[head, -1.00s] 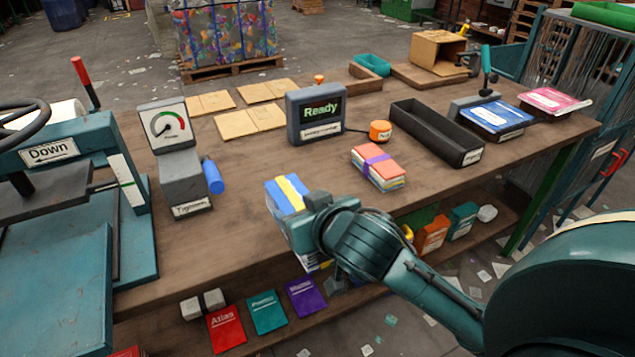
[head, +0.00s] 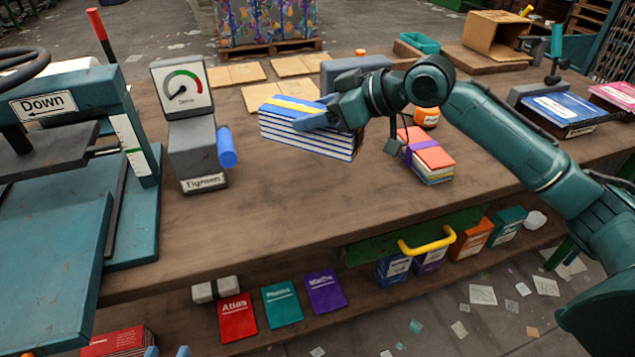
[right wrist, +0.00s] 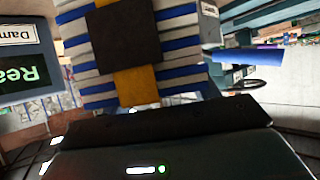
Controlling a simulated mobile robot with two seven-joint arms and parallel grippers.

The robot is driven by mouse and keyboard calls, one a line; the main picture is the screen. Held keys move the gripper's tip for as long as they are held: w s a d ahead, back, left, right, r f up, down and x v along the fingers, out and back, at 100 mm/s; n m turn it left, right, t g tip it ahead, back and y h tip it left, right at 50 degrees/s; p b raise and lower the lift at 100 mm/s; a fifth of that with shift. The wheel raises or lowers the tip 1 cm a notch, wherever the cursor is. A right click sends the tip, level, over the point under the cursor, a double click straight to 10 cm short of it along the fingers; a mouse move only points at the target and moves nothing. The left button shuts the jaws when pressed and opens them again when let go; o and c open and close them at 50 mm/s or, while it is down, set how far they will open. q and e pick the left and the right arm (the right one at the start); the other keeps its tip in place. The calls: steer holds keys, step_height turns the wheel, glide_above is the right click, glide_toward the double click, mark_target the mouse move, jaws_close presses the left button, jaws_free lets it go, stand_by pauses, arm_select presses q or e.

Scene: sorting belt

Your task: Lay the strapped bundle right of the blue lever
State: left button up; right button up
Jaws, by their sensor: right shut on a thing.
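The strapped bundle (head: 305,141), blue and white books with a yellow strap, is held level by my right gripper (head: 330,118). It also shows close up in the right wrist view (right wrist: 85,52). The gripper is shut on its right end. The bundle is to the right of and behind the blue lever (head: 227,147), apart from it, and seems to be above the bench. The lever sits on the grey gauge stand (head: 190,150) and also shows in the right wrist view (right wrist: 248,57). Two blue tips of my left gripper (head: 167,352) show at the bottom edge, apart and empty.
An orange bundle with a purple strap (head: 431,158) lies right of my right gripper. The display box (head: 350,68) is partly hidden behind my arm. A press (head: 75,110) stands at the left. The bench top (head: 270,215) is clear in front of the held bundle.

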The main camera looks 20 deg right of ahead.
mark_target(358, 149)
step_height(358, 149, down, 5)
steer(key=shift+w+f+b, duration=0.1)
steer(key=shift+f+b, duration=0.1)
steer(key=shift+b, duration=0.3)
step_height(358, 149, down, 4)
steer(key=shift+r+b, duration=0.1)
steer(key=shift+b, duration=0.3)
steer(key=shift+f, duration=0.2)
steer(key=o, duration=1.3)
arm_select(q)
steer(key=shift+d+f+m, duration=0.1)
steer(key=shift+f+m, duration=0.2)
steer(key=shift+f, duration=0.25)
arm_select(e)
steer(key=shift+o, duration=0.2)
arm_select(q)
steer(key=shift+r+p, duration=0.3)
steer(key=shift+r, duration=0.15)
arm_select(e)
steer(key=shift+v, duration=6.05)
